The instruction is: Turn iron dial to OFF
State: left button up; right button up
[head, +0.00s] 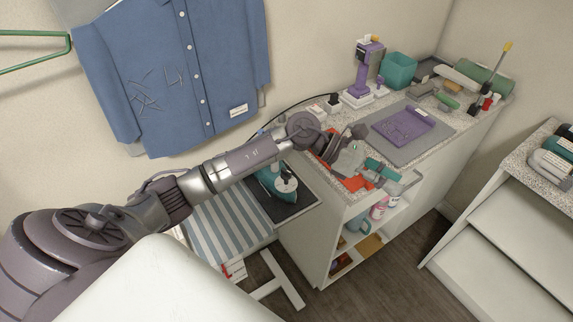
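The teal iron (268,186) rests on the dark pad at the end of the striped ironing board. A pale round part with a dark centre, perhaps its dial (287,184), shows on the iron's right side. Its markings are too small to read. My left arm crosses above the board and partly covers the area behind the iron. My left gripper (352,158) is over the speckled counter, to the right of the iron and apart from it. Its fingers blend with the clutter there, so I cannot tell whether they are open. My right gripper is out of view.
The counter (455,135) holds a purple tray (403,126), a purple device (361,75), a teal bin (399,70) and several tools. A blue shirt (190,70) hangs on the wall. Bottles stand on shelves below. The striped board (226,228) is clear in front.

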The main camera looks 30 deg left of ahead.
pick_arm(q)
jog(key=a+f+m+g+y, duration=0.1)
jog(key=a+m+g+y, duration=0.1)
jog(key=a+m+y, duration=0.6)
notch_tip(320, 180, up, 3)
jog(key=n+g+y, duration=0.1)
jog(key=y, duration=0.5)
send_over(286, 170)
notch_tip(286, 170, down, 12)
jog(key=p, duration=0.4)
jog(key=shift+d+r+p, duration=0.1)
jog(key=shift+r+p, duration=0.05)
jog(key=shift+p, duration=0.25)
jog(key=shift+f, duration=0.8)
grip_shut()
